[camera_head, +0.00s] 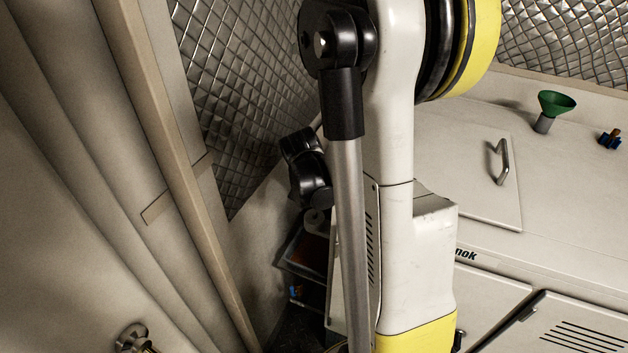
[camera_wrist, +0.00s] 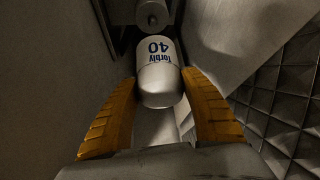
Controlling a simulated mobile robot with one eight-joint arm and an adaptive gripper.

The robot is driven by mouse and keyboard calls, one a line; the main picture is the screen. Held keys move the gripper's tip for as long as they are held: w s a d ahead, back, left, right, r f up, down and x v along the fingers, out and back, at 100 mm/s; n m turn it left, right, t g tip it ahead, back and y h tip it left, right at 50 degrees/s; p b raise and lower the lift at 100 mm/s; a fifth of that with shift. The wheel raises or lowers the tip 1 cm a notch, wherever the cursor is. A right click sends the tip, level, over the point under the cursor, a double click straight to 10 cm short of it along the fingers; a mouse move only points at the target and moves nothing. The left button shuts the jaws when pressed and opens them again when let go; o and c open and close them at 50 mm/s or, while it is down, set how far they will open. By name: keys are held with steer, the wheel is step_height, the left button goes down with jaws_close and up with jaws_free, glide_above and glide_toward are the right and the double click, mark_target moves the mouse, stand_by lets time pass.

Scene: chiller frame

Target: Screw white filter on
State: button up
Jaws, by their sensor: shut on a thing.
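The white filter (camera_wrist: 158,72), a rounded canister with blue lettering and the number 40, is in the middle of the wrist view. My gripper (camera_wrist: 159,80) has its two ribbed orange-yellow fingers on either side of it, shut on it. The filter's far end points to a round grey fitting (camera_wrist: 152,14) on a dark mount at the top of the view. I cannot tell whether the filter touches the fitting or is apart from it. In the head view my gripper does not show clearly behind my arm.
In the wrist view a plain wall lies to the left and quilted metal panelling (camera_wrist: 285,105) to the right. A beige post (camera_head: 165,140) stands left.

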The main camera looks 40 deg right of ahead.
steer(key=shift+f, duration=0.15)
step_height(320, 180, down, 6)
steer(key=b, duration=0.6)
steer(key=shift+f, duration=0.1)
steer(key=shift+f+b, duration=1.1)
steer(key=shift+b, duration=0.1)
stand_by(1.2)
steer(key=o, duration=1.4)
steer(key=shift+a+r, duration=0.1)
steer(key=v, duration=1.2)
